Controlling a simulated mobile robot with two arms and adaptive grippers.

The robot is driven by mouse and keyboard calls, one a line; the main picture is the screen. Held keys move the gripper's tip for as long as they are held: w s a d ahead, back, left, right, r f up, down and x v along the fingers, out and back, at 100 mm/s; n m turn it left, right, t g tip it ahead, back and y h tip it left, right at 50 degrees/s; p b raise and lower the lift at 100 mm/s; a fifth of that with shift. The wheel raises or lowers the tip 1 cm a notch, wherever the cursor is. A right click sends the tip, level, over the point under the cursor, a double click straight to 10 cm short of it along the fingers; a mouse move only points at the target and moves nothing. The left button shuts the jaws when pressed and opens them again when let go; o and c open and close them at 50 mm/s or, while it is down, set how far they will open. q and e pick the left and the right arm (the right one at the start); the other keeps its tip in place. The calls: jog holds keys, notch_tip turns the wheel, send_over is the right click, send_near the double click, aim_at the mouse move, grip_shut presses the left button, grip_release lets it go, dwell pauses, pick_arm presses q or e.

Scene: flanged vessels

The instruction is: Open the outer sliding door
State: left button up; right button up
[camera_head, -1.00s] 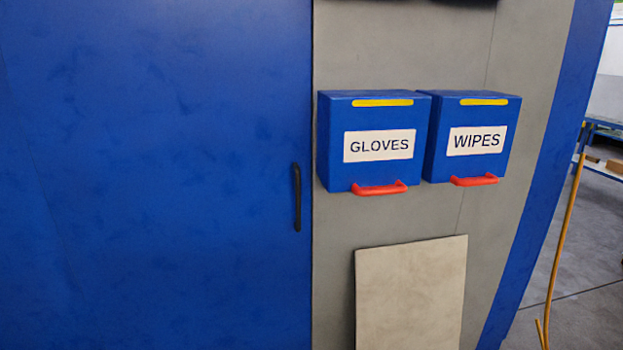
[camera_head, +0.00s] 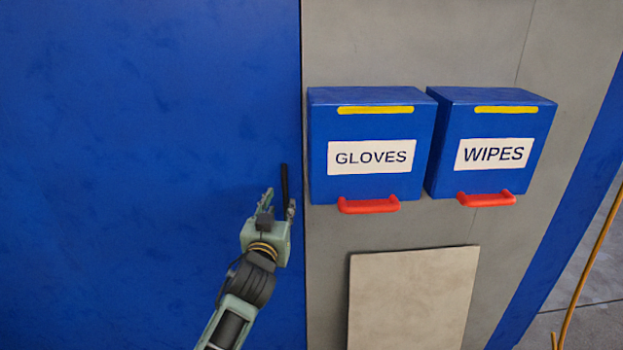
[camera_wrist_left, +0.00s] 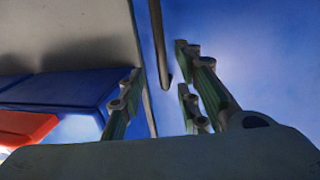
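The blue outer sliding door (camera_head: 140,150) fills the left of the head view, with its edge against a grey wall panel. A black vertical bar handle (camera_head: 284,182) sits near that edge, its lower part hidden behind my left gripper (camera_head: 276,204). My left gripper is open at the handle's lower part, fingers pointing toward the door. In the left wrist view, the handle (camera_wrist_left: 157,40) shows beyond and between the spread fingers (camera_wrist_left: 160,92), near its lower end. I see no clear contact. My right gripper is not in view.
A blue GLOVES box (camera_head: 370,120) and a blue WIPES box (camera_head: 495,120), with red handles, stick out from the grey wall (camera_head: 400,30) right of the door. A beige panel (camera_head: 410,300) is below them. A yellow pole-like thing (camera_head: 590,255) shows at far right.

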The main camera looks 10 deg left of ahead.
aim_at(284, 190)
pick_arm(q)
jog(key=w, duration=0.2)
jog(key=w+p, duration=0.1)
jog(key=w, duration=0.1)
jog(key=w+r, duration=0.1)
jog(key=w, duration=0.1)
jog(key=shift+w+a, duration=0.1)
jog(key=shift+a, duration=0.25)
jog(key=shift+w+a, duration=0.1)
jog(key=shift+w, duration=0.6)
jog(key=shift+c, duration=0.4)
grip_shut()
jog(key=shift+f, duration=0.1)
